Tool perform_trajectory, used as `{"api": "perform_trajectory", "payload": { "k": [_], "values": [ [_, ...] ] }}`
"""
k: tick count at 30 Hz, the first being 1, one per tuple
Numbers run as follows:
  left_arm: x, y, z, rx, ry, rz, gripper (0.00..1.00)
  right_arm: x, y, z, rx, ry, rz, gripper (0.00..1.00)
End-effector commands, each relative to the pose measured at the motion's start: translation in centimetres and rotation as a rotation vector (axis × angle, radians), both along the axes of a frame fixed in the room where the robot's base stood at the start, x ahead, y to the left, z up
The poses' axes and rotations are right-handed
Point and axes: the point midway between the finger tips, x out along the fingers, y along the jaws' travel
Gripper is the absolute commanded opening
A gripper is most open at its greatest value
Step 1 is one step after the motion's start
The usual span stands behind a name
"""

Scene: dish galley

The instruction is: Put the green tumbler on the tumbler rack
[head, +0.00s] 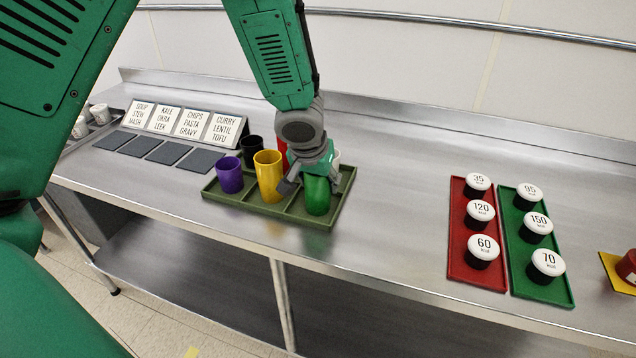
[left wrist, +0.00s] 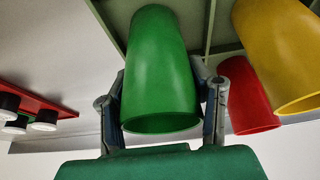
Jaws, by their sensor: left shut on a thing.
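The green tumbler (head: 317,197) stands upright at the front right compartment of the olive-green tumbler rack (head: 236,203). My left gripper (head: 313,182) is shut on it from above, with a finger on each side. In the left wrist view the green tumbler (left wrist: 158,75) sits between the two fingers of the gripper (left wrist: 162,104), its far end over the rack (left wrist: 116,24). I cannot tell whether its base touches the rack floor. My right gripper is not in view.
In the rack stand a purple tumbler (head: 229,176), a yellow tumbler (head: 268,178), a black one (head: 251,146), a red one (left wrist: 247,102) and a white one, partly hidden. Word signs and dark pads lie left. Red (head: 459,232) and green trays with lidded cups lie right.

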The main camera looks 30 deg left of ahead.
Motion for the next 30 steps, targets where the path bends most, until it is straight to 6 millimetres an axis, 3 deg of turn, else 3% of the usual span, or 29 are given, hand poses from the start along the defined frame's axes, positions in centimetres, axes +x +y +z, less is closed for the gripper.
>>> {"api": "perform_trajectory", "payload": {
  "k": [9, 10, 11, 23, 30],
  "values": [
    [0.0, 0.6, -0.4, -0.008, -0.003, 0.001, 0.17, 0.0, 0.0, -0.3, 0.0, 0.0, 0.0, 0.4],
    [0.0, 0.6, -0.3, -0.008, -0.003, 0.001, 0.57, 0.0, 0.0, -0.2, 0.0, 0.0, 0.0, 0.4],
    [0.0, 0.6, -0.3, -0.008, -0.003, 0.001, 0.67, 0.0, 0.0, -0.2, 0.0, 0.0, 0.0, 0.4],
    [0.0, 0.0, 0.4, -0.001, -0.002, 0.001, 0.67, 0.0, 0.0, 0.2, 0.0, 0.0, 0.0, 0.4],
    [-1.4, 0.0, 4.2, -0.007, -0.008, 0.003, 0.67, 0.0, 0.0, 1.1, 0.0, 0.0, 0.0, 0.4]
  ]
}}
